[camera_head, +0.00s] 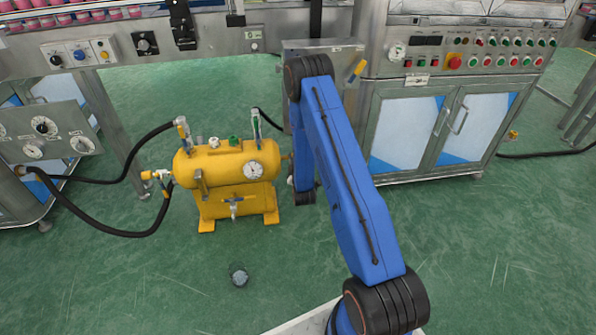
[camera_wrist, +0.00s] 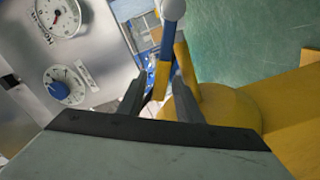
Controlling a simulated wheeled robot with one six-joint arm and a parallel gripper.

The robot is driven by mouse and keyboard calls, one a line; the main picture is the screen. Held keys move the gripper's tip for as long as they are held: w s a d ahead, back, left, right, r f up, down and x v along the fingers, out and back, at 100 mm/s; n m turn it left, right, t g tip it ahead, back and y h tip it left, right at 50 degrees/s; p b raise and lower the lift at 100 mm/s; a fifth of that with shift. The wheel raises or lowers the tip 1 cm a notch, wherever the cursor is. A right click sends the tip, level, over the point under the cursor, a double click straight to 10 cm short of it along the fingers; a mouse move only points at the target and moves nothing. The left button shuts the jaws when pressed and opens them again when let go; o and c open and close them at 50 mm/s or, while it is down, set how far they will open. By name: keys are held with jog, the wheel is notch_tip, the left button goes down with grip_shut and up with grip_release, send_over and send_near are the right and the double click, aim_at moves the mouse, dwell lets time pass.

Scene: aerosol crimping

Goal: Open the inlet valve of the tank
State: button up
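The yellow tank (camera_head: 225,165) stands on the green floor left of my arm in the head view. In the wrist view, part of the yellow tank (camera_wrist: 285,110) fills the right side. My gripper (camera_wrist: 162,88) is open there, with a dark finger on each side. A slim valve lever (camera_wrist: 165,58), blue and yellow with a pale round end, shows ahead between the fingers. I cannot tell whether they touch it. In the head view, my arm hides the gripper and the tank's right end.
Black hoses (camera_head: 100,182) run from the grey gauge panel (camera_head: 45,130) to the tank's left side. A control cabinet (camera_head: 440,125) stands behind on the right. A small clear cup-like object (camera_head: 239,274) sits on the open floor in front.

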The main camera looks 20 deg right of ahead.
jog(key=v, duration=1.4)
jog(key=shift+s, duration=0.25)
